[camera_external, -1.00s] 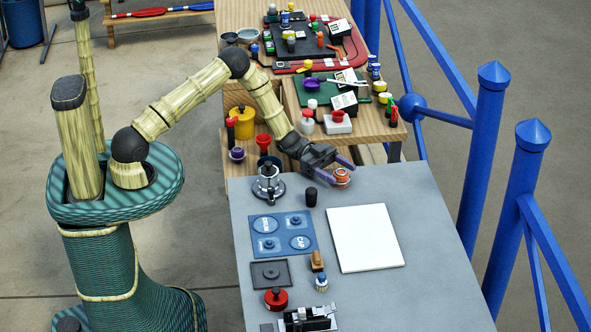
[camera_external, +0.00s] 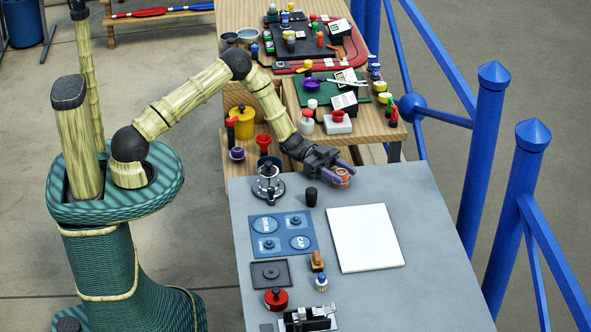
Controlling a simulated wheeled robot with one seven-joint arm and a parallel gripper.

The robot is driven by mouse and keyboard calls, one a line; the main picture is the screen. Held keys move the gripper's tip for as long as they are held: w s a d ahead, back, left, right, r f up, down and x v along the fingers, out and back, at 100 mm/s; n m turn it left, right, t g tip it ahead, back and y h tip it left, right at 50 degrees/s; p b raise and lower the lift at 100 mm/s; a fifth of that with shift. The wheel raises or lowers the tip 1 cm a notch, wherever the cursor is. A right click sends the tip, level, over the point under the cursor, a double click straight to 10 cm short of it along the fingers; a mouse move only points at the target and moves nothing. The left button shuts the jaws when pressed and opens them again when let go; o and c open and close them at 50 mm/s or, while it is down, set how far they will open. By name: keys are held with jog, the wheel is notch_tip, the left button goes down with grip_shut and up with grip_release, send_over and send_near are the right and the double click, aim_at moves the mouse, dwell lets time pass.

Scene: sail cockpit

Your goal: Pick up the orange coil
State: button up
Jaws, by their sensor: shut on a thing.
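The orange coil (camera_external: 342,175) is at the far part of the grey table (camera_external: 405,215), near its back edge. My gripper (camera_external: 339,171) reaches it from the left, with its purple fingers on either side of the coil. The fingers are shut on the coil and hide part of it. I cannot tell whether the coil touches the table or is just above it.
A black cylinder (camera_external: 311,197) stands close by at the lower left, and a silver stand (camera_external: 267,183) is further left. A white board (camera_external: 365,238) and a blue panel (camera_external: 282,234) lie in front. Blue rails (camera_external: 487,150) run along the right.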

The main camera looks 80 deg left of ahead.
aim_at(341, 171)
notch_tip(341, 171, up, 10)
jog(key=shift+r+b, duration=0.1)
jog(key=shift+b, duration=0.2)
dwell(0.3)
